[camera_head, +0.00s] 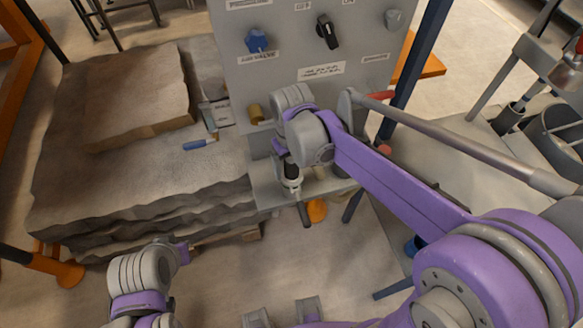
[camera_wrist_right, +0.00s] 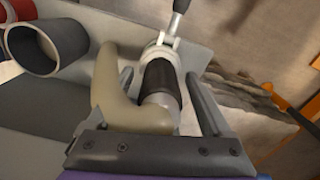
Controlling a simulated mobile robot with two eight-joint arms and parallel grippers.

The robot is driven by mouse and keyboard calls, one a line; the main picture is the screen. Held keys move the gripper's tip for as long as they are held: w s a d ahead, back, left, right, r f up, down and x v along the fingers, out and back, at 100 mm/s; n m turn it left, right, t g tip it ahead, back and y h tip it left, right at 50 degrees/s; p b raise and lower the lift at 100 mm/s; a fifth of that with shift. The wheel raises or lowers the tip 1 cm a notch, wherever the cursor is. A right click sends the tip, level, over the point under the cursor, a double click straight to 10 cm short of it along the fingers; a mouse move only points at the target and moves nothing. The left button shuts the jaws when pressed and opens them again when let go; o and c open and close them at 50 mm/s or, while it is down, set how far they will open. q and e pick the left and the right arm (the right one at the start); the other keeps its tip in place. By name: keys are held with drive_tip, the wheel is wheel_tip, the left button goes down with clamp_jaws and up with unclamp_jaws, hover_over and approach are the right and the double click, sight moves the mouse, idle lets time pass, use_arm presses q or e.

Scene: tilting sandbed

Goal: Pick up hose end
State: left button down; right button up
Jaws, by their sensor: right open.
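The hose end appears to be the black fitting with a white collar and a lever (camera_head: 291,172), at the edge of the grey panel's ledge. In the right wrist view, its black sleeve (camera_wrist_right: 160,88) lies between the two dark fingers. My right gripper (camera_head: 284,150) is open, reaching down over it, partly hidden by its own wrist; in the wrist view, the gripper (camera_wrist_right: 163,95) has a finger on each side of the fitting. A beige bent pipe (camera_wrist_right: 108,100) passes beside the left finger. My left arm's end (camera_head: 180,252) is at lower left; its fingers are not clear.
The grey panel (camera_head: 290,80) with knobs and labels stands behind the fitting. Layered sandy slabs (camera_head: 70,180) fill the left, with a blue-handled tool (camera_head: 199,144) on top. A dark open tube (camera_wrist_right: 48,47) is beside the gripper. Bare floor (camera_head: 280,265) lies in front.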

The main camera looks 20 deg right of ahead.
clamp_jaws()
idle(0.3)
drive_tip(key=shift+r, duration=0.1)
